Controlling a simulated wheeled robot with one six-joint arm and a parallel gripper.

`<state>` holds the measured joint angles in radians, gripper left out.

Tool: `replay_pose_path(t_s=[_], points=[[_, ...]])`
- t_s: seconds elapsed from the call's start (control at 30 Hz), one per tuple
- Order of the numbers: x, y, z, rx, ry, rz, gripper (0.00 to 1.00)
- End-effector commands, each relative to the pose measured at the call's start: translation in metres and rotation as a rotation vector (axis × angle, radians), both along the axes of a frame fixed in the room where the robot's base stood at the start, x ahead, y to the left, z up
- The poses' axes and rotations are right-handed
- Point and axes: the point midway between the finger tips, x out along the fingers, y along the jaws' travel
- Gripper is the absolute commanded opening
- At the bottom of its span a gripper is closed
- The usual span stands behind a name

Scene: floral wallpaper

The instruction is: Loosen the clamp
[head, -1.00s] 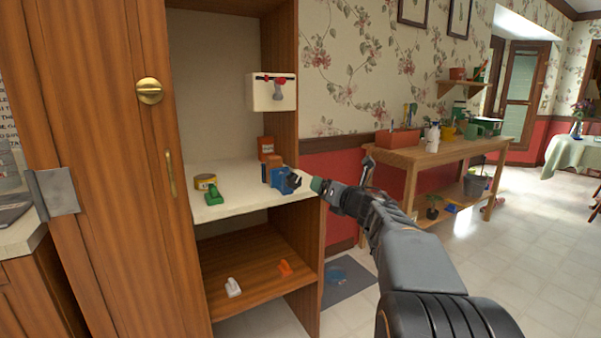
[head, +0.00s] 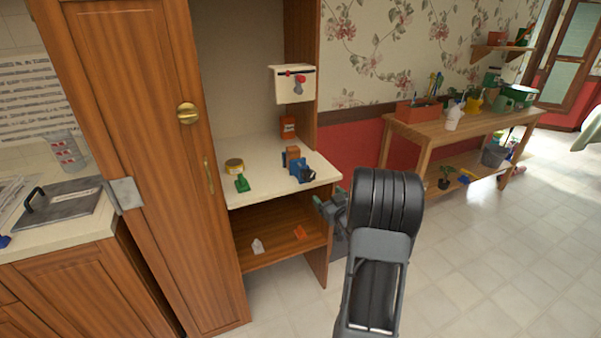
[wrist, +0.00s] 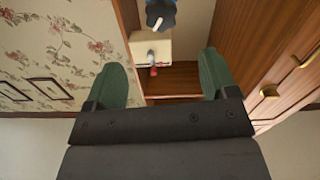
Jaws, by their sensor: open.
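The clamp (head: 299,168) is a small blue vise at the right front of the cream shelf, with an orange block (head: 292,153) at its upper part. In the wrist view a blue knob-like part of the clamp (wrist: 161,12) with a pale handle shows at the top edge. My gripper (head: 322,207) is below and right of the clamp, near the front corner of the shelf, and apart from it. In the wrist view its green fingers (wrist: 163,76) are spread wide with nothing between them.
A green object (head: 242,183) and a yellow tin (head: 234,165) stand left of the clamp. A white box (head: 293,85) hangs above. The lower shelf (head: 280,248) holds small white and orange pieces. A wooden bench (head: 440,135) stands right; the tiled floor is open.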

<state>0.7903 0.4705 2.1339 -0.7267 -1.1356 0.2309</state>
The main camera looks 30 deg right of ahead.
Motion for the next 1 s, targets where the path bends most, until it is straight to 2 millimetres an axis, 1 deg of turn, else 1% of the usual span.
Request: replay_pose_path(t_s=[0.1, 0.17, 0.27, 0.37, 0.7, 0.83, 1.0], points=[[0.001, 0.001, 0.003, 0.087, -0.028, 0.001, 0.79], [0.004, 0.001, 0.003, 0.112, -0.032, 0.004, 0.79], [0.013, 0.001, 0.004, 0.127, -0.036, 0.007, 0.79], [0.028, 0.0, 0.004, 0.13, -0.034, 0.009, 0.79], [0.093, -0.009, 0.004, 0.128, -0.033, 0.009, 0.79], [0.112, -0.012, 0.004, 0.126, -0.033, 0.009, 0.79], [0.129, -0.015, 0.004, 0.127, -0.034, 0.007, 0.79]])
